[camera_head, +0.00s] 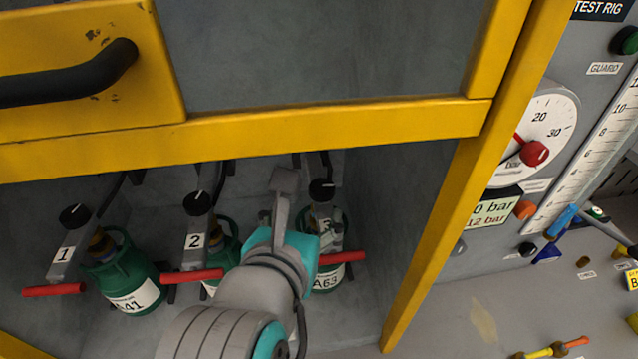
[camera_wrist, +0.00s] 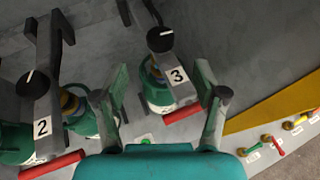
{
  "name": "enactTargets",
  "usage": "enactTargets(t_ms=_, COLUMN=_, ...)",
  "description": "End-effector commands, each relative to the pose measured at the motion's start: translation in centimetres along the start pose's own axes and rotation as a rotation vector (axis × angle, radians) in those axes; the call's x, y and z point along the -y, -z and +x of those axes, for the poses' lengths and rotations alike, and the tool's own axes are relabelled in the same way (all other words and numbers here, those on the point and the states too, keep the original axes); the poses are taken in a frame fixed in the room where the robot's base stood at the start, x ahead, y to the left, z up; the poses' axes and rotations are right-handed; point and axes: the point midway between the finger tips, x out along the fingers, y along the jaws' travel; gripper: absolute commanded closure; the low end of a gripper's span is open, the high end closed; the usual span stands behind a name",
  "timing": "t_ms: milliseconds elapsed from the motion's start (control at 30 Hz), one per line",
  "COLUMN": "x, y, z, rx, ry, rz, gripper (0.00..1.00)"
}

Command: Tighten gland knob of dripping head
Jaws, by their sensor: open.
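Three numbered grey heads stand in a row, each with a black knob with a white line and a red bar. Head 1 has its knob (camera_head: 75,215) at left; head 2 has its knob (camera_head: 197,203) in the middle. The knob (camera_head: 322,190) of head 3 is at right and also shows in the wrist view (camera_wrist: 160,40). My gripper (camera_head: 312,205) is open and empty at head 3, partly covering it in the head view. In the wrist view its fingers (camera_wrist: 162,70) lie either side of head 3's label. I cannot make out a drip on any head.
Green cylinders (camera_head: 125,280) stand below the heads. A yellow-framed guard (camera_head: 330,122) with a black handle (camera_head: 75,80) spans above my arm; its yellow post (camera_head: 440,200) is at right. Beyond it are a gauge (camera_head: 540,115) and a grey bench with small tools.

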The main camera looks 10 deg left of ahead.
Motion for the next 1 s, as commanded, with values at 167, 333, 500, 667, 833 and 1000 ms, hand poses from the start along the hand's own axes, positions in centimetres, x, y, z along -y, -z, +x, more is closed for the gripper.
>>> enactTargets(t_ms=167, x=0.2, y=0.0, z=2.9, rx=-0.003, ry=0.007, rz=0.0, gripper=0.29)
enactTargets(t_ms=333, x=0.1, y=0.1, z=5.9, rx=-0.003, ry=0.006, rz=0.001, gripper=0.29)
enactTargets(t_ms=500, x=0.1, y=0.0, z=8.3, rx=-0.003, ry=0.005, rz=0.001, gripper=0.29)
enactTargets(t_ms=667, x=0.1, y=0.0, z=9.6, rx=-0.003, ry=0.003, rz=0.003, gripper=0.29)
enactTargets(t_ms=833, x=0.1, y=0.0, z=10.0, rx=-0.002, ry=0.003, rz=0.004, gripper=0.29)
enactTargets(t_ms=1000, x=0.0, y=0.0, z=10.0, rx=-0.002, ry=0.002, rz=0.003, gripper=0.29)
